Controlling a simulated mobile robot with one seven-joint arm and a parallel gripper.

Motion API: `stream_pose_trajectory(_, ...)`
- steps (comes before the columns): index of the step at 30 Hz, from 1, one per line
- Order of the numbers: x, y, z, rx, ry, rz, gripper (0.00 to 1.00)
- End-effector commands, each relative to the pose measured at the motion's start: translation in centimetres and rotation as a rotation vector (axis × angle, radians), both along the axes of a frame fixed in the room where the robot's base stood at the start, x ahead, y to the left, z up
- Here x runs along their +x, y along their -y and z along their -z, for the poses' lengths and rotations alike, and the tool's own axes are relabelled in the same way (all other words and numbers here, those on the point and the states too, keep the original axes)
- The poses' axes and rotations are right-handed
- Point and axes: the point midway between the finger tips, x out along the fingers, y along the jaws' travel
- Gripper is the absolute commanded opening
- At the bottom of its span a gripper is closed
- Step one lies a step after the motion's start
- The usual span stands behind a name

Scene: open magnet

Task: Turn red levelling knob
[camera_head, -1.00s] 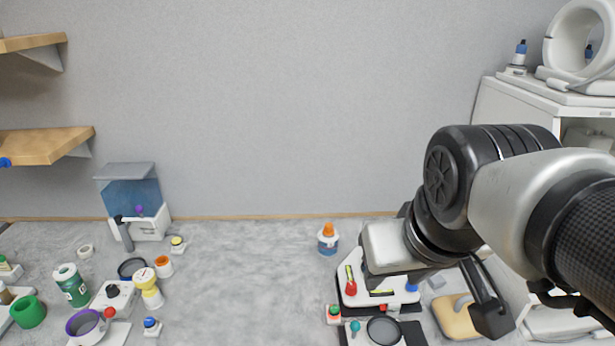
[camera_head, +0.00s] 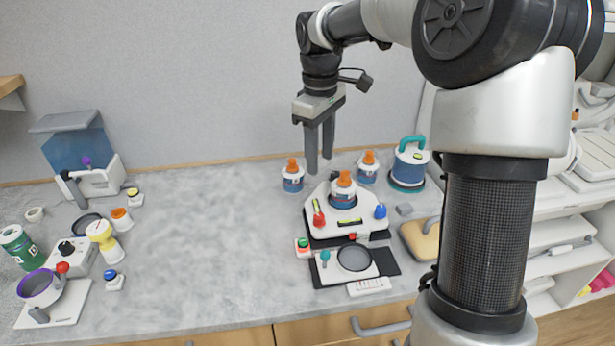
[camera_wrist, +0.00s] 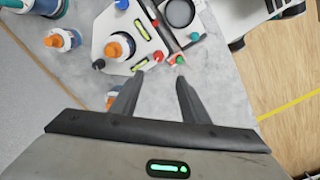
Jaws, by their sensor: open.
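The red levelling knob (camera_head: 319,219) stands at the left front corner of a white levelling plate (camera_head: 362,228) with yellow-green bubble vials. It also shows in the wrist view (camera_wrist: 158,56), just beyond the fingertips and between their lines. My gripper (camera_head: 320,165) is open and empty, pointing down above and behind the plate's left side, apart from the knob. Its two fingers also show in the wrist view (camera_wrist: 160,77). A blue knob (camera_head: 380,211) is at the plate's right corner, and a black knob (camera_wrist: 98,64) shows at another corner.
An orange-capped bottle (camera_head: 343,190) stands on the plate; others stand left (camera_head: 292,177) and right (camera_head: 367,167) behind it. A red-and-green button box (camera_head: 303,247) sits close to the red knob's front left. The bench middle (camera_head: 210,245) is clear.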

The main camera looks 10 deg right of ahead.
Motion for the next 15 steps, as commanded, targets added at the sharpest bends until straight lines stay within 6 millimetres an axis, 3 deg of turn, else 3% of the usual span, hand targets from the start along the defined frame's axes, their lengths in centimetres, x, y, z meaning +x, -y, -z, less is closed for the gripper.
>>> stream_pose_trajectory(8, 1.0, 0.2, 2.5, 0.025, -0.023, -0.018, 0.41)
stream_pose_trajectory(15, 0.9, 0.2, 7.1, 0.026, -0.025, -0.017, 0.41)
